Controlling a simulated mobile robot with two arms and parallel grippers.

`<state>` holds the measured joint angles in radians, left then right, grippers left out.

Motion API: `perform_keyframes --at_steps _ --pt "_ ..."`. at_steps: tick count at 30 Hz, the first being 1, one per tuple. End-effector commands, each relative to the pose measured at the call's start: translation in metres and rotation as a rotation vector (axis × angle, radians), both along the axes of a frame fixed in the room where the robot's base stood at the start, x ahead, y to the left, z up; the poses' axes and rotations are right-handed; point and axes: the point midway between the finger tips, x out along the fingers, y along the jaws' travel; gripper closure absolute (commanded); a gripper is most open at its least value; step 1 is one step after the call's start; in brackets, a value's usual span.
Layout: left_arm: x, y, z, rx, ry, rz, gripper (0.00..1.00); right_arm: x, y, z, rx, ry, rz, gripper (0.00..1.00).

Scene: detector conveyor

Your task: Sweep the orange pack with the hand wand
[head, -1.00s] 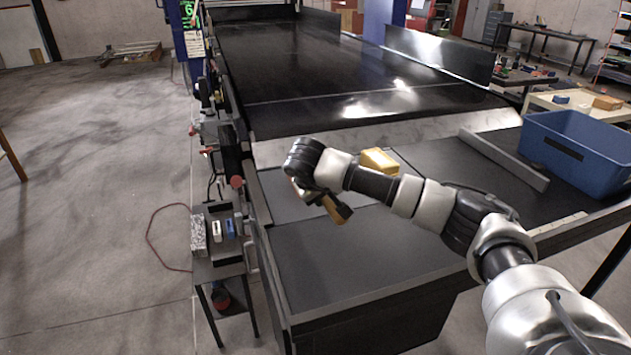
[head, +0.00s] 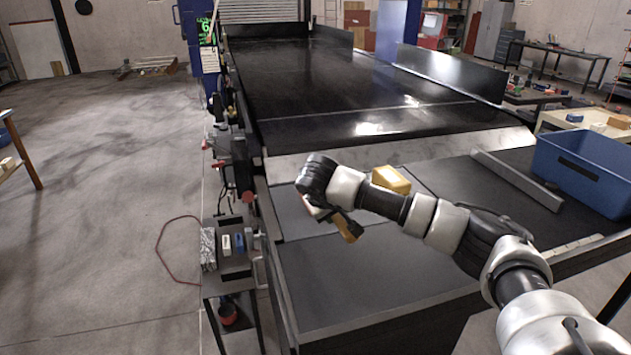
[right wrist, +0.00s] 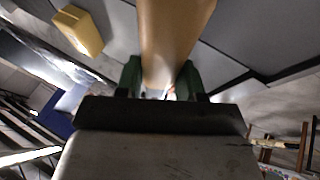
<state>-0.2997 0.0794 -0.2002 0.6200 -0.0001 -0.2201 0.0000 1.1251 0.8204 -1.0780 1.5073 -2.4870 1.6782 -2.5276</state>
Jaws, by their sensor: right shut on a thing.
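The orange pack (head: 391,181), a yellow-orange block, lies on the grey deck just beyond my right forearm; its lower part is hidden by the arm. It also shows at the upper left of the right wrist view (right wrist: 80,30), apart from the gripper. My right gripper (head: 336,217) is above the deck, to the left of the pack and nearer to me. It is shut on a tan, elongated thing (head: 349,231) that looks like the hand wand. In the right wrist view the tan wand (right wrist: 172,38) stands out between the green fingers (right wrist: 160,80). My left gripper is out of view.
The dark conveyor belt (head: 350,95) runs away behind the deck (head: 370,270). A raised grey bar (head: 515,180) and a blue bin (head: 590,168) are on the right. A small side stand (head: 236,268) with several small items is at the left. The near deck is clear.

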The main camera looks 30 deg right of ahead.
Motion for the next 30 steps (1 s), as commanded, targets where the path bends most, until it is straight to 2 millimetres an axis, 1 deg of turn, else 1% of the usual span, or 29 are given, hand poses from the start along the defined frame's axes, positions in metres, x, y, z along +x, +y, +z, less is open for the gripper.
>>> perform_keyframes --at_steps 20,23,30 --pt "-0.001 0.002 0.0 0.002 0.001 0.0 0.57 0.0 -0.001 0.001 -0.001 -0.003 0.001 0.96" --pt "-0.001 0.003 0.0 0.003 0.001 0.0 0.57 0.002 -0.011 0.005 -0.014 -0.006 0.045 0.96" --pt "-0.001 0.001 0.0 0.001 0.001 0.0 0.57 0.002 -0.066 0.022 -0.091 -0.009 0.339 0.96"
